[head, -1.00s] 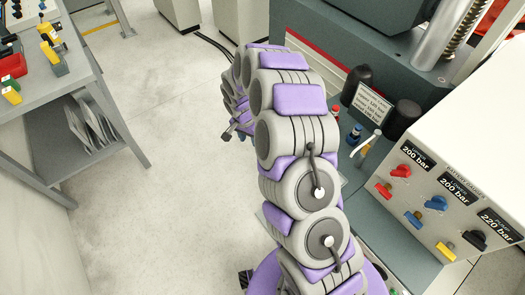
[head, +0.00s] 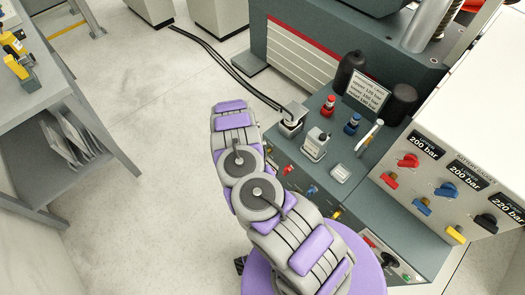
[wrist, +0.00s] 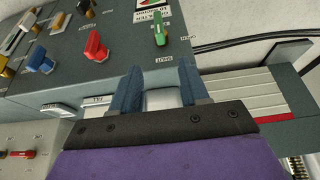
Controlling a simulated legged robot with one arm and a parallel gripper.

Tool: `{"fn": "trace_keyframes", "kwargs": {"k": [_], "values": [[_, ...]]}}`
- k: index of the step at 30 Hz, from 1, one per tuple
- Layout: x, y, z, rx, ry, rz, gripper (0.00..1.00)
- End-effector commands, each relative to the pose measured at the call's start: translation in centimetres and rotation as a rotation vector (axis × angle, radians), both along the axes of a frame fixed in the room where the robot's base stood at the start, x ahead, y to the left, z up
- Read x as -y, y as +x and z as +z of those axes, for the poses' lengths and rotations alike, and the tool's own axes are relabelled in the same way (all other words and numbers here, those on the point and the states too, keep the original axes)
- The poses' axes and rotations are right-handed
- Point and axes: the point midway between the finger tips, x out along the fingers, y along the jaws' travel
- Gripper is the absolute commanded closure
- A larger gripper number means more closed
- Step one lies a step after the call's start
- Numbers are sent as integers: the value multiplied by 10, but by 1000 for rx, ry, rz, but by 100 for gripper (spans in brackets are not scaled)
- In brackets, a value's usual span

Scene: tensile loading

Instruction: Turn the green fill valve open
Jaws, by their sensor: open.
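The green fill valve (wrist: 158,28) shows in the wrist view as a green handle on the grey panel, at the top centre. Its handle lies roughly up and down in the picture, close to a small printed label that seems to read SHUT. My gripper (wrist: 161,82) has its two blue fingers spread, with nothing between them. The fingertips are below the valve in the picture and apart from it. In the head view my arm is folded beside the console; my gripper and the green valve cannot be made out there.
In the wrist view a red knob (wrist: 95,46) and a blue knob (wrist: 41,59) sit left of the valve. In the head view, the console (head: 275,138) carries several fittings, and a white gauge box (head: 470,120) stands right. Open floor (head: 150,160) lies left, before a grey bench (head: 60,90).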

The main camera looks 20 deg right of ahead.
Motion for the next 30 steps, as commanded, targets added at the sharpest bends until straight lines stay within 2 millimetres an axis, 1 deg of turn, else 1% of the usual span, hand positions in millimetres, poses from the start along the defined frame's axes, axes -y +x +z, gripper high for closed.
{"fn": "trace_keyframes", "kwargs": {"k": [5,8,30], "values": [[4,1,-11,1,-5,-3,55],[7,3,-23,0,-5,-3,55],[50,19,-134,-1,-6,-2,55]]}}
